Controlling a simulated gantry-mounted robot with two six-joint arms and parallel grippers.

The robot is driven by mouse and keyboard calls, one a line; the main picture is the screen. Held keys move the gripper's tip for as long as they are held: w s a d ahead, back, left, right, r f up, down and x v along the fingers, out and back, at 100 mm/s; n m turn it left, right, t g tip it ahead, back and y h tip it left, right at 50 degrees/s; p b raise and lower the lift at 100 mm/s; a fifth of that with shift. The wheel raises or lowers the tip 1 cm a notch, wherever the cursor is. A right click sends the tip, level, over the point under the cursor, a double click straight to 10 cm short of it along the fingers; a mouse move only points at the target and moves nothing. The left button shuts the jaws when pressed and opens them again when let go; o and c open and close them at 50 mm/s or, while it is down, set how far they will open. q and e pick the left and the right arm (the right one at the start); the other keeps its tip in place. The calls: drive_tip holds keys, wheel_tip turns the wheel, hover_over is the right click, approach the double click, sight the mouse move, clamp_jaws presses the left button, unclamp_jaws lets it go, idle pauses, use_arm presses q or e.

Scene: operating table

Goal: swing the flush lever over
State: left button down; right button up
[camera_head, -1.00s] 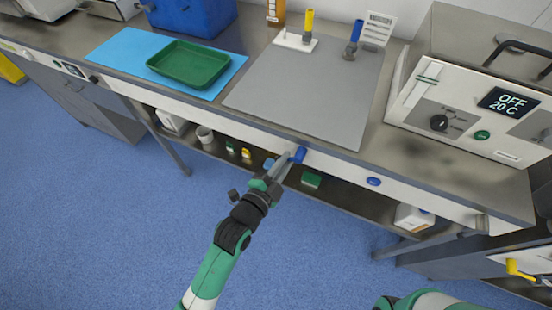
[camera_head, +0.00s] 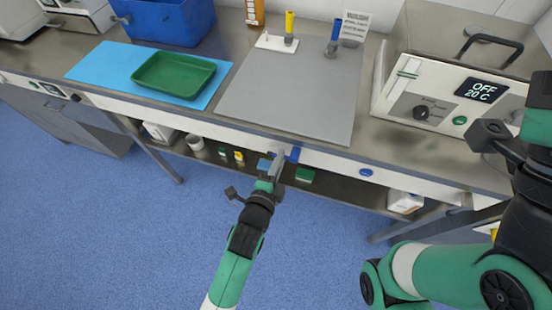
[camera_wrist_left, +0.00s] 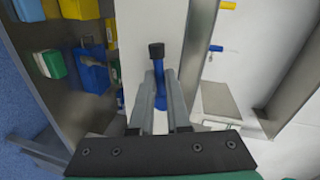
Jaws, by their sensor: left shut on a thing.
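The flush lever appears to be the blue lever (camera_head: 295,154) on the white front strip of the bench, below the grey mat. In the left wrist view it shows as a blue handle with a black tip (camera_wrist_left: 157,50) between the fingers. My left gripper (camera_head: 279,160) is shut on this lever, with one finger on each side; the fingers also show in the left wrist view (camera_wrist_left: 160,92). Part of the lever is hidden by the fingers. My right arm (camera_head: 440,270) stands at the right; its fingers are out of view.
A blue knob (camera_head: 366,172) sits farther right on the front strip. On the bench are a green tray (camera_head: 174,75), a grey mat (camera_head: 295,95), yellow (camera_head: 289,25) and blue (camera_head: 333,38) taps, and a heater box (camera_head: 435,105) reading OFF 20 C. A shelf (camera_head: 340,188) with small items lies below.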

use_arm(q)
drive_tip(key=shift+r, duration=0.1)
drive_tip(key=c, duration=0.9)
unclamp_jaws()
drive_tip(key=p+v, duration=0.5)
drive_tip(key=v, duration=0.6)
drive_tip(key=shift+s, duration=0.35)
